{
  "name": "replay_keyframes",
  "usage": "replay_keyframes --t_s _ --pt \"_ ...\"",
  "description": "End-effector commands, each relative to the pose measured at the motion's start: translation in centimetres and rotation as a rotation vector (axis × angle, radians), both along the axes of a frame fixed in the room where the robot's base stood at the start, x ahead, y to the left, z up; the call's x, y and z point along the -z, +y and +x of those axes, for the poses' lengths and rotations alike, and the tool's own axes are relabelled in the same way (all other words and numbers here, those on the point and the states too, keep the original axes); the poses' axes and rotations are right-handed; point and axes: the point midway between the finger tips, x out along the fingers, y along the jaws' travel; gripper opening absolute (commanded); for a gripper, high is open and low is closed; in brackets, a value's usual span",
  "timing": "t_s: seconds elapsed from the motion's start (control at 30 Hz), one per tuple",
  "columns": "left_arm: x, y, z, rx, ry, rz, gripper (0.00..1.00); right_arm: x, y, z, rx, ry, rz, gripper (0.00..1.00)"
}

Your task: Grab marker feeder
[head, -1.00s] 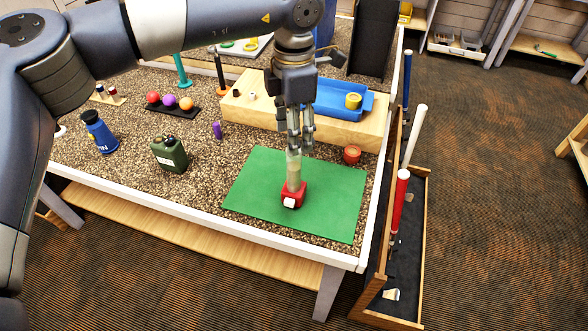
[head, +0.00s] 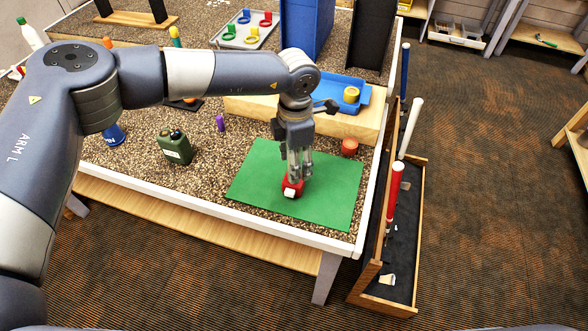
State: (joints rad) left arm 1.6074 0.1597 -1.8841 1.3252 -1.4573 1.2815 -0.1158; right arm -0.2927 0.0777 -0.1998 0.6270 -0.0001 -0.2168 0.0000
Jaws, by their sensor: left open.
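The marker feeder (head: 291,188), with a red base and a white block at its front, stands on the green mat (head: 335,198). My left gripper (head: 299,170) points straight down over it, with its fingers low at the feeder's upper part. The fingers are open. They hide the feeder's pale upright tube, and I cannot tell whether they touch it. My right gripper is out of view.
A wooden riser (head: 350,126) with a blue tray (head: 341,92) stands behind the mat. A red-brown round piece (head: 350,147) sits beside the riser. A green canister (head: 175,148) and a purple item (head: 221,123) are to the left. A golf club rack (head: 417,235) stands right of the table.

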Motion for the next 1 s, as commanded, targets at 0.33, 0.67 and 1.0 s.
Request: replay_keyframes --t_s 0.33,0.67,1.0 --pt "0.0 0.0 0.0 0.001 0.0 0.0 0.0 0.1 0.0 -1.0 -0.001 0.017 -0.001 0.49" --pt "-0.1 0.0 0.0 0.0 -0.001 0.0 0.0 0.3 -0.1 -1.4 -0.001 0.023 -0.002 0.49" --pt "-3.5 0.0 0.1 0.001 -0.005 -0.002 0.0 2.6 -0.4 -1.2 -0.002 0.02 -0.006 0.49"
